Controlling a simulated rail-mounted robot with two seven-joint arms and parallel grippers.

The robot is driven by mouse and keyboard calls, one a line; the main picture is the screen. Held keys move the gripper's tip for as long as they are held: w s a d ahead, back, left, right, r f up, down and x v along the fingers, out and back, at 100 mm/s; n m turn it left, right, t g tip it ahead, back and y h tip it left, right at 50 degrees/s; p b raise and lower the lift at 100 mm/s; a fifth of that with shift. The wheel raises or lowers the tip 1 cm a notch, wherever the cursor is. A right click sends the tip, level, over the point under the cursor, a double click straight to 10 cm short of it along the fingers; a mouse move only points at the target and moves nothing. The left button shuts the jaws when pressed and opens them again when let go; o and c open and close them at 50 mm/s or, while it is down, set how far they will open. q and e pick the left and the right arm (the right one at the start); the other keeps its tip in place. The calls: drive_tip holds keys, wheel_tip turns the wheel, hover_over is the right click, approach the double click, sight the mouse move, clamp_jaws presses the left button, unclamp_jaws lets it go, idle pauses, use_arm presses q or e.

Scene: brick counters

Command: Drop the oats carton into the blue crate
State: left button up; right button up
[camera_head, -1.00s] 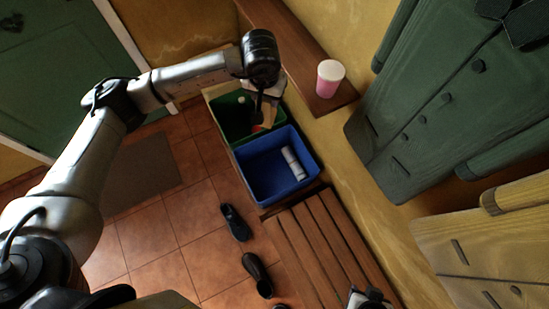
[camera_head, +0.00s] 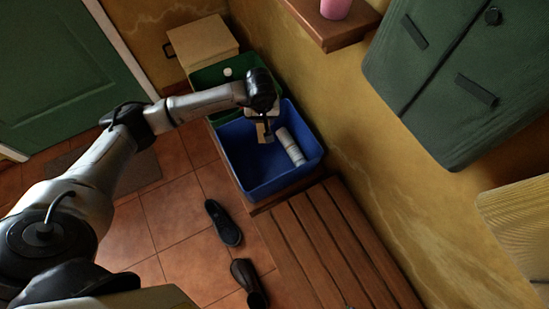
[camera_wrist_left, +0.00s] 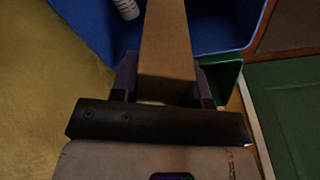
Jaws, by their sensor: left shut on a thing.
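My left gripper (camera_head: 264,120) is above the crate's opening, pointing down. It is shut on a plain tan carton (camera_wrist_left: 165,45), taken to be the oats carton, which also shows small below the fingers in the head view (camera_head: 262,133). No label shows on the carton's visible side. It is hard to tell how far the carton hangs above the crate floor. My right gripper is not in view.
A white ribbed cylinder (camera_head: 291,147) lies in the blue crate, on its right side. A green crate (camera_head: 212,77) adjoins it behind, with a tan box (camera_head: 203,43) beyond. A slatted wooden bench (camera_head: 325,245) is in front. A shelf (camera_head: 345,33) holds a pink cup (camera_head: 335,8).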

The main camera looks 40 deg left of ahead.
use_arm(q)
drive_tip(key=shift+f+b, duration=0.4)
drive_tip(key=shift+f, duration=0.55)
drive_tip(key=shift+f+b, duration=2.05)
drive_tip(key=shift+f, duration=0.65)
drive_tip(key=o, duration=0.7)
drive_tip(key=shift+c, duration=0.2)
drive_tip(key=o, duration=0.3)
drive_tip(key=shift+o, duration=0.2)
drive_tip(key=shift+r, duration=0.1)
drive_tip(key=r+p, duration=0.2)
drive_tip(key=r, duration=0.2)
drive_tip(key=r+p, duration=0.2)
drive_tip(key=r, duration=0.2)
drive_tip(key=s+r+p, duration=0.1)
drive_tip(key=r+p, duration=0.1)
drive_tip(key=r, duration=0.1)
drive_tip(key=shift+d+r, duration=0.35)
drive_tip(key=shift+r, duration=0.05)
drive_tip(key=shift+s+d+r+p, duration=0.15)
drive_tip(key=shift+r+p, duration=0.2)
drive_tip(key=shift+r, duration=0.55)
